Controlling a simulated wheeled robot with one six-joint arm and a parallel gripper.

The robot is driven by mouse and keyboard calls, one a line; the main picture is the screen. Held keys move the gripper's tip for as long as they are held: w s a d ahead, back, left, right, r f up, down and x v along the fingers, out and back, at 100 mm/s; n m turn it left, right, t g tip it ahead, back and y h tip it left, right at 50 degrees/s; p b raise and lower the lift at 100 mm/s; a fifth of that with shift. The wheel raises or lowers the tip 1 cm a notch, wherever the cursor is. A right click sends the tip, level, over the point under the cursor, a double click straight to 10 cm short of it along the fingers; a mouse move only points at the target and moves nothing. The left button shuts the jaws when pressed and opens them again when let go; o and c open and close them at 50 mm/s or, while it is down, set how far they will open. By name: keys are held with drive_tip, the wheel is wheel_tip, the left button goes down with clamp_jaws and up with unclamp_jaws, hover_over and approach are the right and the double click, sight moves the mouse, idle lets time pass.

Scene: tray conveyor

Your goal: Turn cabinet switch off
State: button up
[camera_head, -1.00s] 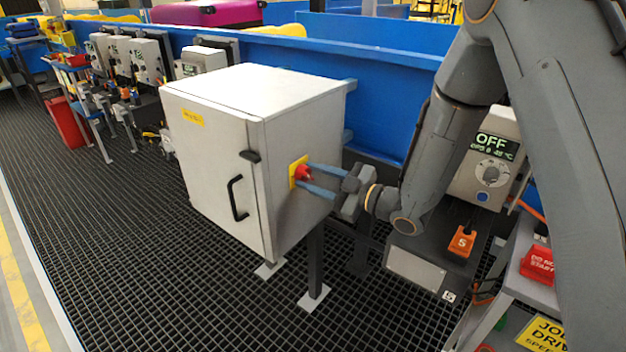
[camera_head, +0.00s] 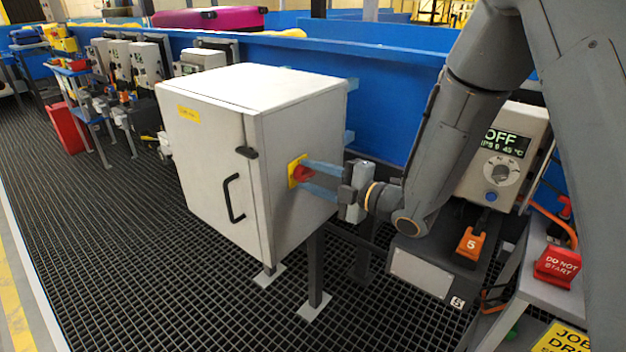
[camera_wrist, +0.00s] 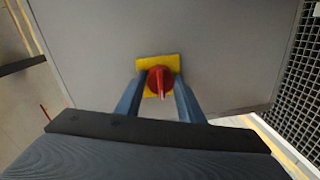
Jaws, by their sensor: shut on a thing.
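The cabinet (camera_head: 205,170) is a light grey box on dark legs, with its door shut. Its switch is a red rotary knob (camera_head: 302,173) on a yellow plate (camera_head: 292,181), on the cabinet's right side. In the wrist view the red knob (camera_wrist: 160,80) sits in the middle of the yellow plate (camera_wrist: 146,64), its grip bar pointing toward the gripper's palm. My gripper (camera_head: 311,178) reaches in from the right, its two blue-grey fingers on either side of the knob and shut on it. The fingertips (camera_wrist: 160,88) hide part of the plate.
A drive unit (camera_head: 496,160) reading OFF stands to the right, above an orange tag (camera_head: 470,244) marked 5. A red "DO NOT START" sign (camera_head: 557,266) lies on a stand at right. A blue conveyor wall (camera_head: 390,75) runs behind. The grating floor (camera_head: 130,270) is clear in front.

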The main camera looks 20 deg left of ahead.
drive_tip(key=shift+n, duration=0.3)
drive_tip(key=o, duration=1.1)
drive_tip(key=shift+c, duration=0.2)
drive_tip(key=shift+s+d, duration=0.1)
drive_tip(key=shift+d, duration=0.25)
drive_tip(key=v, duration=0.7)
drive_tip(key=shift+s, duration=0.15)
